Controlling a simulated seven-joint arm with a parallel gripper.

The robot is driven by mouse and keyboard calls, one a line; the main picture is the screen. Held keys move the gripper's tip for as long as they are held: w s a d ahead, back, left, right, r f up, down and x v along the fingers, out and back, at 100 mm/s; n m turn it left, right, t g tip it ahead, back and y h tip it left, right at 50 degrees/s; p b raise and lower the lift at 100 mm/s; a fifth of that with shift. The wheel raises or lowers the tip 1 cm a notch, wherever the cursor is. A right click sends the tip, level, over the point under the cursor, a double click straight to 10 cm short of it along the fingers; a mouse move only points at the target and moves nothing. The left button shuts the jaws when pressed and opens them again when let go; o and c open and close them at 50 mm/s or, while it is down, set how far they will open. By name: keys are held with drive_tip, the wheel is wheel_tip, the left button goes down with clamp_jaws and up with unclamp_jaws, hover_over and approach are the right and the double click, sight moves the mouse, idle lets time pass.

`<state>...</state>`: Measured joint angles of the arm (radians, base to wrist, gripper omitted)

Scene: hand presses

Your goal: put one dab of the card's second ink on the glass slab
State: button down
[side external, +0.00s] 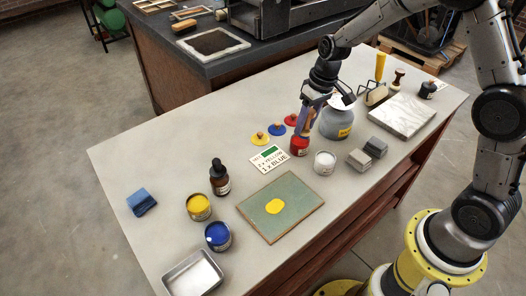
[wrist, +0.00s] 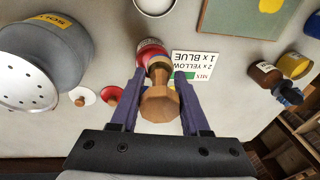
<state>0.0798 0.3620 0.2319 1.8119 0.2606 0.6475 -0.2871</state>
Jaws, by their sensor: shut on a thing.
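The card (side external: 270,158) reads MIX, 2 x YELLOW, 1 x BLUE; it also shows upside down in the wrist view (wrist: 193,64). The greenish slab (side external: 300,188) carries one yellow patch. An open blue ink tin (side external: 217,237) stands at the slab's left, with an open yellow ink tin (side external: 199,207) behind it. My gripper (side external: 301,136) is shut on a wooden-handled tool (wrist: 160,103), directly at the red tin (side external: 299,149). The tool's lower end is hidden; I cannot tell whether it is inside the tin.
An open white tin (side external: 325,163) and a large grey pot (side external: 336,123) stand close to the gripper. Yellow, blue and red lids (side external: 291,120) lie behind the card. A dropper bottle (side external: 220,178), a blue cloth (side external: 141,202) and a metal tray (side external: 193,274) are at the left.

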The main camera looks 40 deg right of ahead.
drive_tip(key=shift+s+f+m, duration=0.1)
drive_tip(key=shift+s+m, duration=0.25)
drive_tip(key=shift+m, duration=0.25)
drive_tip(key=s+a+r+n+g, duration=0.1)
drive_tip(key=s+a, duration=0.3)
drive_tip(key=a, duration=0.3)
drive_tip(key=s+a+r, duration=0.1)
drive_tip(key=s+a, duration=0.3)
drive_tip(key=a, duration=0.4)
drive_tip(key=shift+h, duration=0.4)
drive_tip(key=shift+s+d+f, duration=0.1)
drive_tip(key=shift+f, duration=1.5)
drive_tip(key=shift+s+f, duration=0.1)
drive_tip(key=shift+f, duration=1.45)
drive_tip(key=shift+f, duration=0.75)
drive_tip(key=shift+r, duration=0.1)
wheel_tip(320, 180, up, 7)
